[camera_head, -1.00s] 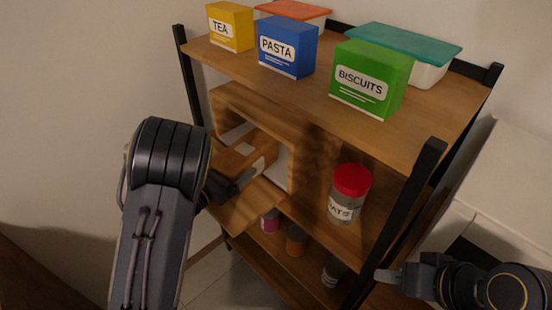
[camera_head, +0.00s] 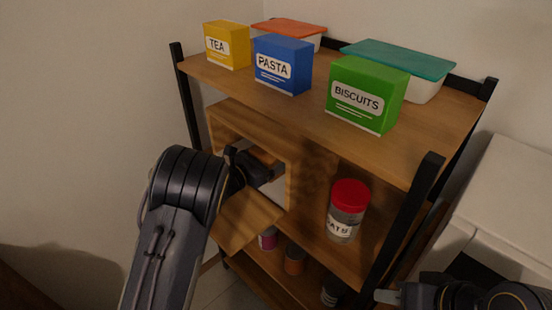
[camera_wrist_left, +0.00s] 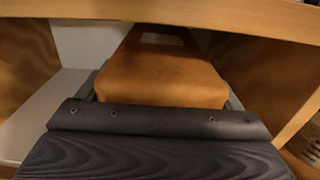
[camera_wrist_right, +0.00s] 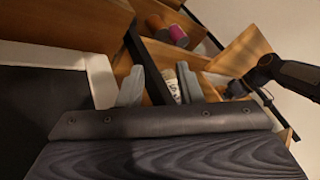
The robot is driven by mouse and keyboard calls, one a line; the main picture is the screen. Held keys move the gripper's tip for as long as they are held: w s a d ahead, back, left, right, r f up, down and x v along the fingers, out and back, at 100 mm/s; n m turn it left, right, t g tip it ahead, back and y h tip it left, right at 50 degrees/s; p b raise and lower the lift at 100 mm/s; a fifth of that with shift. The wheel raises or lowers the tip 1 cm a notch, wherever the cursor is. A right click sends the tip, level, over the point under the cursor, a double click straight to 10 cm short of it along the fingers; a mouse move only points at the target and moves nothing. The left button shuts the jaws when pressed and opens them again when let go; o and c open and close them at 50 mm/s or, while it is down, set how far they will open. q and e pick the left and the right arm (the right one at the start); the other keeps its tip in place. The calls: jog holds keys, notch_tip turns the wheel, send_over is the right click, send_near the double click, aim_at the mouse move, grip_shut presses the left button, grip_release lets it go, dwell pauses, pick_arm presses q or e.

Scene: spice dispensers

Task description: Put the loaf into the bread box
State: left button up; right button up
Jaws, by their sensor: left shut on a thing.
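The wooden bread box (camera_head: 222,117) stands on the middle shelf, its front open and its lid (camera_head: 248,218) folded down toward me. The brown loaf (camera_head: 262,158) is inside the opening, partly hidden behind my left gripper (camera_head: 245,167). In the left wrist view the loaf (camera_wrist_left: 165,78) sits between my left fingers, which are shut on its sides, under the box's top edge (camera_wrist_left: 220,14). Whether the loaf touches the box floor is hidden. My right gripper (camera_head: 388,297) is at the lower right, away from the box. The right wrist view shows its fingers (camera_wrist_right: 160,88) apart and empty.
A red-lidded jar (camera_head: 348,212) stands right of the bread box. Tea (camera_head: 228,46), pasta (camera_head: 282,66) and biscuits (camera_head: 366,97) boxes and two lidded tubs fill the top shelf. Small jars (camera_head: 294,260) stand below. A black shelf post (camera_head: 405,225) rises near my right gripper.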

pick_arm(q)
jog(key=shift+x, duration=0.8)
jog(key=shift+w+d+r, duration=0.1)
jog(key=shift+w+d, duration=0.25)
jog(key=shift+d, duration=0.05)
notch_tip(320, 180, down, 3)
jog(key=shift+r+p, duration=0.1)
jog(key=shift+p, duration=0.4)
jog(key=shift+f, duration=0.4)
jog(key=o, duration=1)
jog(key=shift+a, duration=0.1)
jog(key=shift+o, duration=0.2)
jog(key=shift+s, duration=0.1)
